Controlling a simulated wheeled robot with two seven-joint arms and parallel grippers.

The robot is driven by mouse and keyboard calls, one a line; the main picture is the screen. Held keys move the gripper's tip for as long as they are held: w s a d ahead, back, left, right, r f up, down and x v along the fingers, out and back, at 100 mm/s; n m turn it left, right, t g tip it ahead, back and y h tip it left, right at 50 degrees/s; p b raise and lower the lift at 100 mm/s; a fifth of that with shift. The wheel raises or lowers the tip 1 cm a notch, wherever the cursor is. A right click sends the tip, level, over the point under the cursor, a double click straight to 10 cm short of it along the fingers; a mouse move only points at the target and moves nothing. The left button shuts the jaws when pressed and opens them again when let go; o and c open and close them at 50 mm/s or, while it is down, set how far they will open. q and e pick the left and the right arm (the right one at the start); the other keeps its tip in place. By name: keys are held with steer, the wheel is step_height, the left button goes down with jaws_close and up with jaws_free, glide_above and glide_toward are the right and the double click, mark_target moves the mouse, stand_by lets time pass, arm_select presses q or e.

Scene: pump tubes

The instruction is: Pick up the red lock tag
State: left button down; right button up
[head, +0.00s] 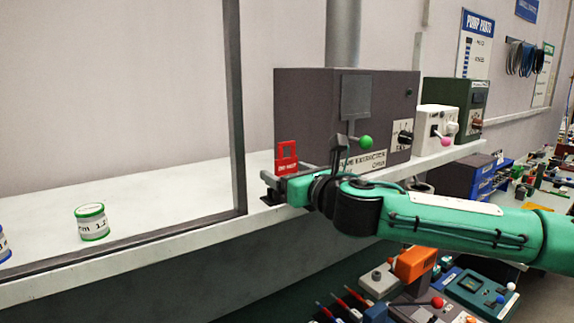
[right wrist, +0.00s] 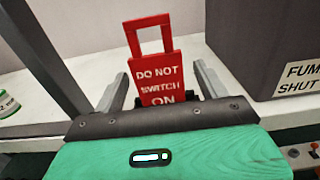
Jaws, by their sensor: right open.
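The red lock tag (head: 287,157) stands upright on the white ledge, in front of the left end of the dark grey box. In the right wrist view the tag (right wrist: 158,82) reads "DO NOT SWITCH ON" and has a square loop on top. My right gripper (head: 272,187) reaches in from the right, at the foot of the tag. In the right wrist view its two grey fingers (right wrist: 160,92) are apart, one on each side of the tag, with gaps visible. The tag's lower end is hidden behind the gripper body. My left gripper is not in view.
The dark grey fume extractor box (head: 305,100) stands close behind the tag, with a green-knobbed lever (head: 366,142) on its front. A dark upright frame post (head: 236,110) is left of the tag. A green-rimmed tin (head: 91,222) stands further left on the white surface.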

steer(key=x, duration=0.2)
steer(key=shift+w+a+p, duration=0.25)
steer(key=shift+p, duration=0.15)
steer(key=shift+s+d, duration=0.1)
steer(key=shift+d, duration=0.05)
steer(key=shift+c, duration=1)
steer(key=c, duration=0.9)
steer(key=shift+o, duration=0.2)
steer(key=shift+r, duration=0.15)
